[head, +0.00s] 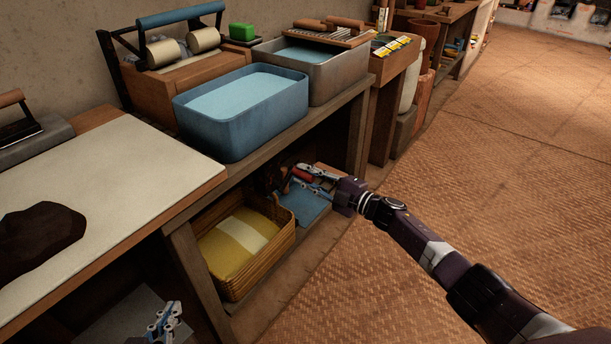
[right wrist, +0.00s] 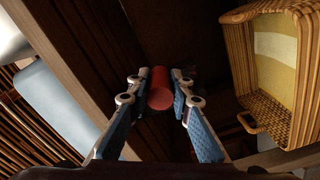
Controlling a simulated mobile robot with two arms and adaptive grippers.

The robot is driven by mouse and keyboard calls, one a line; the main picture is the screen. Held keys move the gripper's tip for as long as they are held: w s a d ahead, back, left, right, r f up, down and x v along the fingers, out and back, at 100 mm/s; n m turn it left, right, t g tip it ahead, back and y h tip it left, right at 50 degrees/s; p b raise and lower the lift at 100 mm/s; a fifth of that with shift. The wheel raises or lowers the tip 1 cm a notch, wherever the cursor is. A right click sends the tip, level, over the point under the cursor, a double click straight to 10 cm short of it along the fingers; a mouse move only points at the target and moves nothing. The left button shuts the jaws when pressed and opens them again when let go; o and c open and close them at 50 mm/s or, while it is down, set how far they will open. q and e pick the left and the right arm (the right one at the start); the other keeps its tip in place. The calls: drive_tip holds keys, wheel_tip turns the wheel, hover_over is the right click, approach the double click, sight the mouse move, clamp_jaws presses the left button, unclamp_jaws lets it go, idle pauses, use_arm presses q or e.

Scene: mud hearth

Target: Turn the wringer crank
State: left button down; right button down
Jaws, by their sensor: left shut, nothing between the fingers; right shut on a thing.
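The wringer, with two cream rollers (head: 184,48) under a blue top bar (head: 180,14), stands on a wooden box at the back of the bench. I cannot make out its crank. My right gripper (head: 305,180) is below the bench top, shut on a red cylinder (head: 302,174). In the right wrist view this red cylinder (right wrist: 160,88) lies between the two blue-padded fingers (right wrist: 160,95). I cannot tell what it is attached to. My left gripper (head: 165,322) is low at the bottom left, shut and empty, beside the bench's lower part.
A blue basin (head: 245,125) of water stands in front of the wringer, and a grey basin (head: 345,78) with a washboard is right of it. A wicker basket (head: 255,275) with yellow cloth sits on the lower shelf. The woven floor (head: 500,190) at right is clear.

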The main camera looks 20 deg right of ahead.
drive_tip(key=c, duration=1.7)
unclamp_jaws()
drive_tip(key=shift+c, duration=0.2)
drive_tip(key=shift+s+d, duration=0.1)
drive_tip(key=v, duration=1.1)
drive_tip(key=shift+s+d, duration=0.3)
